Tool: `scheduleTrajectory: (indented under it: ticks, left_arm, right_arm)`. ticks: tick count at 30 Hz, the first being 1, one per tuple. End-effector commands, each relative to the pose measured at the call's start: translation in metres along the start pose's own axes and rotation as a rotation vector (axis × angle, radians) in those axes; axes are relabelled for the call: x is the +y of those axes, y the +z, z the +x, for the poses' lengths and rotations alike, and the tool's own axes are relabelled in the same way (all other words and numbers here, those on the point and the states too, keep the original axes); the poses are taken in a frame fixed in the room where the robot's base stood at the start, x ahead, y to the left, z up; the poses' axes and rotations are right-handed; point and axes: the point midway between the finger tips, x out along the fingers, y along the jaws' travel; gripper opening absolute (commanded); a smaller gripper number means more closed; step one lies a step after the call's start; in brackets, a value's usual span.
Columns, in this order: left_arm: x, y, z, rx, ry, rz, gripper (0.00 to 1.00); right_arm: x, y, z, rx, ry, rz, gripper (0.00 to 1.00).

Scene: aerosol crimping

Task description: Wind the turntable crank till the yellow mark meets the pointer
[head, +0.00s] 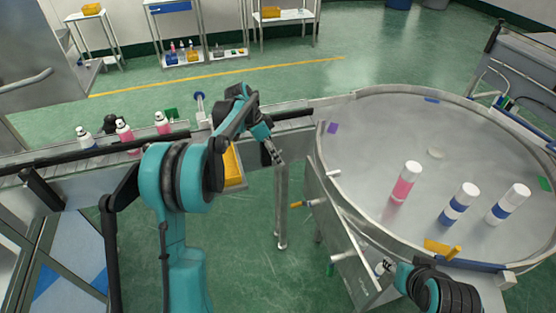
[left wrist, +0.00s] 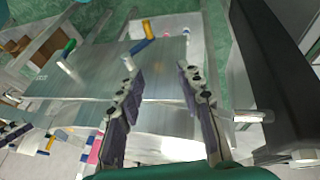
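The round metal turntable (head: 395,140) fills the right of the head view. A yellow mark (head: 436,246) lies at its near edge, beside a yellow stub (head: 454,253); I cannot tell which part is the pointer. Several short handles stick out of the cabinet below, including a yellow-tipped one (head: 298,204) and a white one (head: 333,173); I cannot tell which is the crank. My left gripper (head: 273,152) is above and left of these handles, apart from them. Its fingers are spread and empty in the left wrist view (left wrist: 158,88). My right gripper (head: 384,268) is by the cabinet's near side, its fingers unclear.
A pink can (head: 404,183) and two blue-and-white cans (head: 459,204) stand on the turntable. Purple (head: 332,128) and green (head: 545,184) patches lie near its rim. A conveyor (head: 290,113) with several cans runs left. Green floor is open between them.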

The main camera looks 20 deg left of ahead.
Motion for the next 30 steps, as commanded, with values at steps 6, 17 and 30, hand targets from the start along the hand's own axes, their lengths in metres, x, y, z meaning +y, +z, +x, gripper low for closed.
scheduleTrajectory:
  ticks: [6,17,30]
  left_arm:
    - [0.002,-0.001,0.004,-0.008,-0.002,0.026,0.1]
    - [0.053,-0.011,0.096,-0.324,0.001,1.008,0.0]
    - [0.077,-0.006,0.14,-0.528,0.092,1.6,0.0]
  right_arm:
    - [0.0,0.0,0.0,0.0,0.0,0.0,0.4]
    - [0.0,-0.001,-0.001,0.0,0.0,0.0,0.4]
    - [0.0,0.002,0.002,0.0,0.0,0.0,0.4]
